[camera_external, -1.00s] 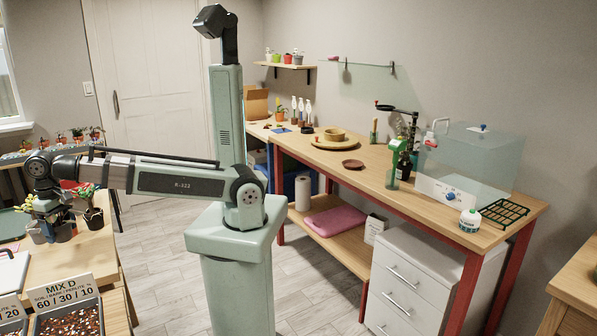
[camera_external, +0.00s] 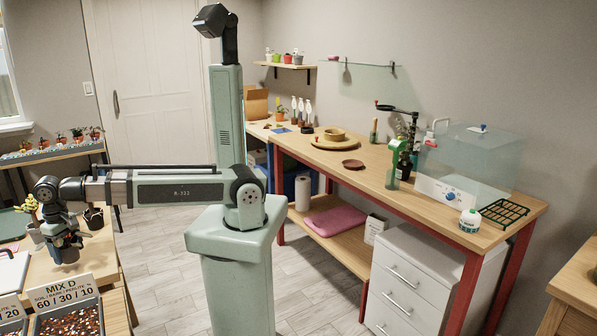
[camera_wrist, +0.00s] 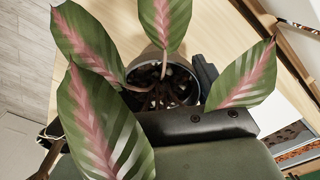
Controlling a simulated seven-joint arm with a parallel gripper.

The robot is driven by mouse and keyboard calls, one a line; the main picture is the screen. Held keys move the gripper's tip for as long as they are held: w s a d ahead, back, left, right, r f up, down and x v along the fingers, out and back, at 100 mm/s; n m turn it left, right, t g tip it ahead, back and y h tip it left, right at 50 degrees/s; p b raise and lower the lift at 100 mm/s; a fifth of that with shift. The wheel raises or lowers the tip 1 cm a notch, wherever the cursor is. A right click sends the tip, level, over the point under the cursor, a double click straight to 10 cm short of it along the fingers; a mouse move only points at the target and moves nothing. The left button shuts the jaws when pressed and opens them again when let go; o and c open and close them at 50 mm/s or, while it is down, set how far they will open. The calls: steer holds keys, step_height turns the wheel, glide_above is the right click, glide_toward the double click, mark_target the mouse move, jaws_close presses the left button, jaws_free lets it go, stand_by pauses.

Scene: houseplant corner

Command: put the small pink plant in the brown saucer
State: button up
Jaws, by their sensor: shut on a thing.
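One dark finger shows beside the pot; leaves hide the other side. In the external view my gripper (camera_external: 67,248) is above the left table, shut on the plant, which is hard to make out there. The brown saucer (camera_external: 353,164) is a small, empty, reddish-brown dish on the long workbench, far to the right of my gripper.
Bench surface around the brown saucer is clear. A yellow plant (camera_external: 28,205) and black pot (camera_external: 94,217) stand near my gripper.

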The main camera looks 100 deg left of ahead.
steer(key=shift+f, duration=1.15)
steer(key=shift+f, duration=0.1)
steer(key=o, duration=1)
steer(key=shift+o, duration=0.2)
step_height(320, 180, up, 12)
steer(key=shift+r, duration=0.1)
